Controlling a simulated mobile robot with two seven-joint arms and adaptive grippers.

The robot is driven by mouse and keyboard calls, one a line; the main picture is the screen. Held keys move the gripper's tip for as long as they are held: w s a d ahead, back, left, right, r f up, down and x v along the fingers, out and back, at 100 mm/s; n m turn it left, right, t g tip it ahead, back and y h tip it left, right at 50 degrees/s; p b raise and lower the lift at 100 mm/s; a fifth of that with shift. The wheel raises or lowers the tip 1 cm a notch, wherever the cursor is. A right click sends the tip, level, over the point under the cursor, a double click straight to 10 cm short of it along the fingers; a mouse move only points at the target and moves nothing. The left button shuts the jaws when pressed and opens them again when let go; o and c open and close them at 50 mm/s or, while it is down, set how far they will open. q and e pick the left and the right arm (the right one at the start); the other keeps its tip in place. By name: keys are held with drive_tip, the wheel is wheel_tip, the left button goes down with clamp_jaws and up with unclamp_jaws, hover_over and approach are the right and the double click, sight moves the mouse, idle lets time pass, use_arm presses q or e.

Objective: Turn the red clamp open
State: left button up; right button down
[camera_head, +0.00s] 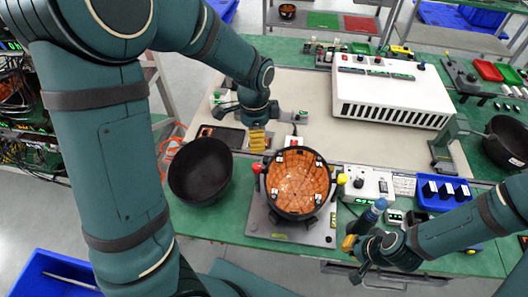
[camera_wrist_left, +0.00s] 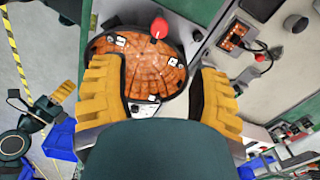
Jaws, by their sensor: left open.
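The red clamp, a red knob (camera_head: 256,168), is on the left rim of a round black fixture (camera_head: 272,205) holding an orange patterned disc (camera_head: 297,182). In the left wrist view, the red clamp (camera_wrist_left: 159,27) is near the top centre, beyond the fingertips. My left gripper (camera_head: 257,138) is just behind the red clamp in the head view, pointing down, apart from it. Its yellow fingers are spread and empty in the wrist view (camera_wrist_left: 160,85). My right gripper (camera_head: 350,243) is low at the right, in front of the fixture; its finger gap is unclear.
A yellow knob (camera_head: 341,179) is on the fixture's right rim. An empty black bowl (camera_head: 200,171) stands close on the left. A control box (camera_head: 368,184) and blue bin (camera_head: 430,194) are to the right. A white vented box (camera_head: 392,92) stands behind on the beige mat (camera_head: 312,112).

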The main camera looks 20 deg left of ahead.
sight(256, 165)
use_arm(q)
wheel_tip(256, 165, down, 14)
drive_tip(key=shift+s+r+b, duration=0.1)
drive_tip(key=shift+b, duration=0.5)
clamp_jaws()
